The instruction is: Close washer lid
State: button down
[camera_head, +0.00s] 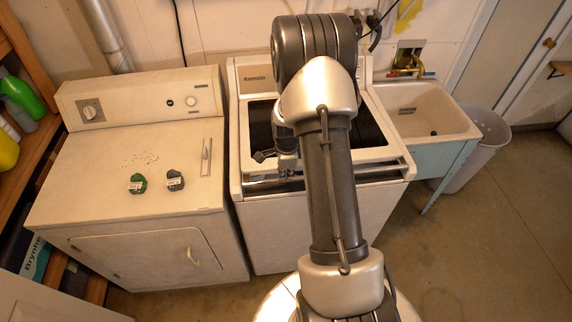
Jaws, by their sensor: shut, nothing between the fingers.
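The washer (274,233) is a white top-loader in the middle of the view, with a dark opening in its top. My gripper (284,166) is over the front left part of the opening, pointing down, shut and empty. My arm covers the middle of the washer and most of the opening. I cannot tell whether the gripper touches the rim.
A utility sink (425,110) and a grey bin (490,135) are to the right. The floor at the front right is clear.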

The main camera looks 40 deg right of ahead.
jog(key=shift+w+d+f, duration=0.1)
jog(key=shift+w+f, duration=0.05)
jog(key=shift+f, duration=0.6)
jog(key=shift+f, duration=0.1)
